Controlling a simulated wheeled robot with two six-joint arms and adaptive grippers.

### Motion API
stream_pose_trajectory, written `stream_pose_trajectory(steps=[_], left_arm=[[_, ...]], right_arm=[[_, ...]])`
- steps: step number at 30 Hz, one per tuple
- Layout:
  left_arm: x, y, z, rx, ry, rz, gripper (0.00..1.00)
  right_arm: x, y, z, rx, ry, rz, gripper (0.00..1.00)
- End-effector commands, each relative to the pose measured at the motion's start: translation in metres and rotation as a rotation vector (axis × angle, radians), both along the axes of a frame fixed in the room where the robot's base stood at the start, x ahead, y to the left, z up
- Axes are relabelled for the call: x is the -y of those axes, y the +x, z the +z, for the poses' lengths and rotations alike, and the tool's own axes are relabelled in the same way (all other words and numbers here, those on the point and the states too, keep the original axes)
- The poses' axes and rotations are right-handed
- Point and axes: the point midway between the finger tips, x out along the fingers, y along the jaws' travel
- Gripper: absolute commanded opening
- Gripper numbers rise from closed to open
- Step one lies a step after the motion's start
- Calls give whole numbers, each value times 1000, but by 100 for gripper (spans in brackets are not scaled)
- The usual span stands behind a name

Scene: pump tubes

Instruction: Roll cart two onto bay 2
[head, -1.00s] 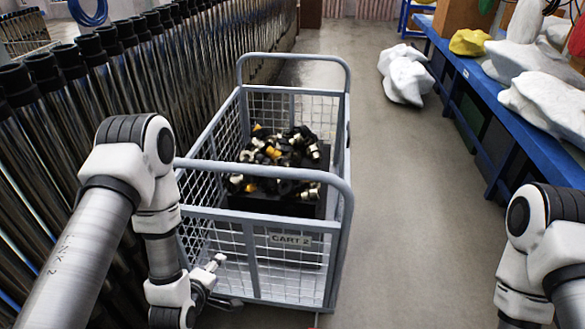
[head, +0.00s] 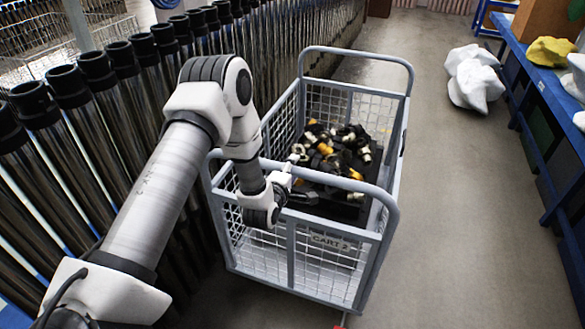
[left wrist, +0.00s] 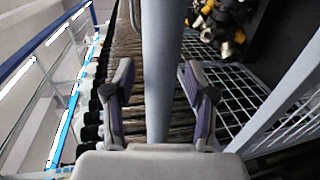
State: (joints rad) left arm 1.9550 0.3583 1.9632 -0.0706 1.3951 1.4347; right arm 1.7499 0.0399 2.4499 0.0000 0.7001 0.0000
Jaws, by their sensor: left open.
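Cart two is a grey wire-mesh cart (head: 290,268) with a "CART 2" plate (head: 330,243) on its near side. It stands upright on the floor in the head view, a raised handle at each end. My left gripper (head: 290,190) is at the near handle (head: 386,204). In the left wrist view my left gripper (left wrist: 160,100) is open, with a grey bar of the cart (left wrist: 160,60) between its fingers; I cannot tell whether they touch it. My right gripper is out of view. No bay 2 marking can be made out.
Black and brass fittings (head: 335,150) lie in a dark bin in the cart. A row of black-capped metal tubes (head: 100,130) stands close on the left. White lumps (head: 473,78) lie on the floor by a blue bench (head: 545,85). The floor right of the cart (head: 450,230) is clear.

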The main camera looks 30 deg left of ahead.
Motion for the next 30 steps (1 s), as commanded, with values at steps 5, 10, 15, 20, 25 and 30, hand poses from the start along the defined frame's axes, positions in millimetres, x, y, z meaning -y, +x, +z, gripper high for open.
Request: stream_pose_trajectory(steps=[5, 10, 15, 20, 25, 30], left_arm=[[0, 0, -1, -1, 0, 0, 56], [0, 0, -1, -1, 0, 0, 0], [0, 0, -1, -1, 0, -1, 0], [-1, 4, -2, -1, 0, -1, 0], [-5, 21, -3, 6, 1, 0, 0], [-13, 53, -3, 14, 3, 0, 0]], right_arm=[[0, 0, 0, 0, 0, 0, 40], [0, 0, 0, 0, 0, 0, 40], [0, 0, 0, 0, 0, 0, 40], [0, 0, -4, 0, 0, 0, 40], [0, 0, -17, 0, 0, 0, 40], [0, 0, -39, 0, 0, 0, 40]])
